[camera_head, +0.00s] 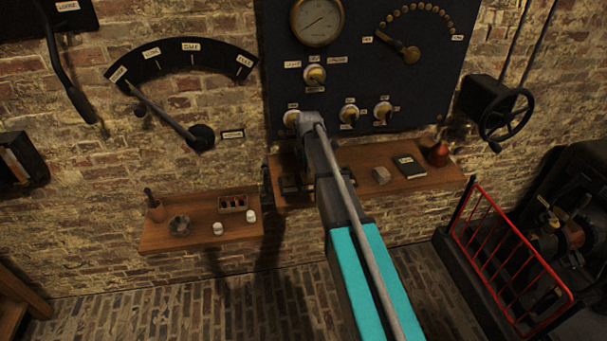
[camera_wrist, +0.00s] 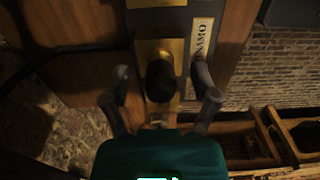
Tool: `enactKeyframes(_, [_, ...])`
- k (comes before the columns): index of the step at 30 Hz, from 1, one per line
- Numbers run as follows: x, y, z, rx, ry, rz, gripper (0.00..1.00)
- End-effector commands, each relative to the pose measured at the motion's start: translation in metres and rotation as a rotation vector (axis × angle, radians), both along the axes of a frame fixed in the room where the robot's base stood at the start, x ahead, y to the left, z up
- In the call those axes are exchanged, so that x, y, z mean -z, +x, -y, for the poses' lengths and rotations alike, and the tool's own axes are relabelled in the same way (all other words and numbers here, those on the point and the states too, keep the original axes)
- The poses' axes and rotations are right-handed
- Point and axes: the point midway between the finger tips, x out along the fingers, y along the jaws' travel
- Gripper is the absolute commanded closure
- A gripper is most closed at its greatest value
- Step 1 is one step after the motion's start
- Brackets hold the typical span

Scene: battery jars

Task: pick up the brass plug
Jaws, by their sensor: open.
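In the wrist view a dark, rounded knob (camera_wrist: 160,80) stands over a brass-coloured plate (camera_wrist: 150,49); it may be the brass plug's handle, but the picture is too dark to be sure. My gripper (camera_wrist: 161,85) is open, with one finger on each side of the knob. A gap shows on both sides, and nothing is visibly held. A label ending in "NAMO" (camera_wrist: 202,38) is just right of the plate. In the head view my arm hides the plug and most of my gripper, above the left end of the right-hand shelf (camera_head: 340,160).
A dark switch panel (camera_head: 360,75) hangs behind. A red railing (camera_head: 510,250) stands at right.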

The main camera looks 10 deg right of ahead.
Motion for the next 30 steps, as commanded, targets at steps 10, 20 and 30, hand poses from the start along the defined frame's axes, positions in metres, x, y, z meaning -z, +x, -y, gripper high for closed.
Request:
enactKeyframes(10, [0.0,-0.0001,0.0006,0.001,0.0,0.0,0.22])
enactKeyframes(20, [0.0001,0.0,0.001,0.001,0.0,0.0,0.41])
enactKeyframes(30, [0.0001,0.0,0.0015,0.002,0.0,0.0,1.0])
